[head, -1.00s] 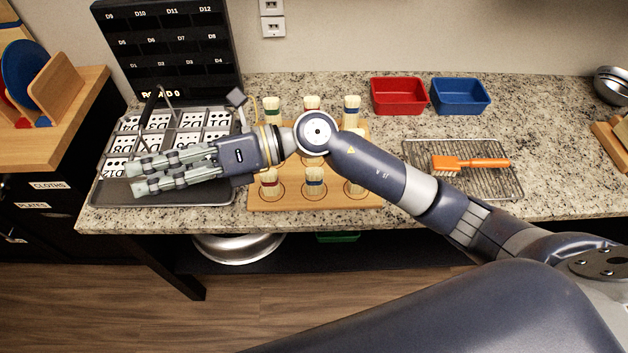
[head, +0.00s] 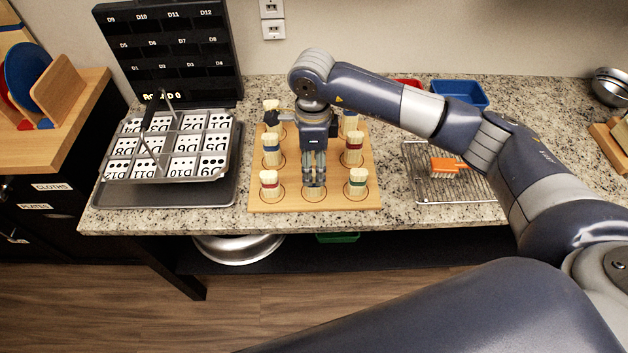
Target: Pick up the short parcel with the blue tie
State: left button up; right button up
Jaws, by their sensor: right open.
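Several pale parcels with coloured ties stand upright in rows on a wooden board (head: 340,203). A parcel with a blue tie (head: 271,150) stands in the middle of the left column. My right gripper (head: 314,186) is open and points downward over the front middle of the board. My left gripper is out of view.
A metal tray of numbered cards (head: 228,150) with a raised handle stands left of the board. A black rack (head: 170,50) stands behind it. An orange brush (head: 446,166) lies on a wire rack at right. Red (head: 408,83) and blue (head: 462,93) bins are behind my arm.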

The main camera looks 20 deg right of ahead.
aim_at(314, 181)
jog(key=shift+f, duration=0.85)
jog(key=shift+f+p, duration=0.6)
jog(key=shift+p, duration=0.1)
notch_tip(314, 181, down, 4)
jog(key=shift+r+p, duration=0.25)
jog(key=shift+p, duration=0.55)
jog(key=shift+d+f, duration=0.1)
jog(key=shift+f, duration=0.25)
jog(key=shift+c, duration=0.5)
jog(key=c, duration=1.1)
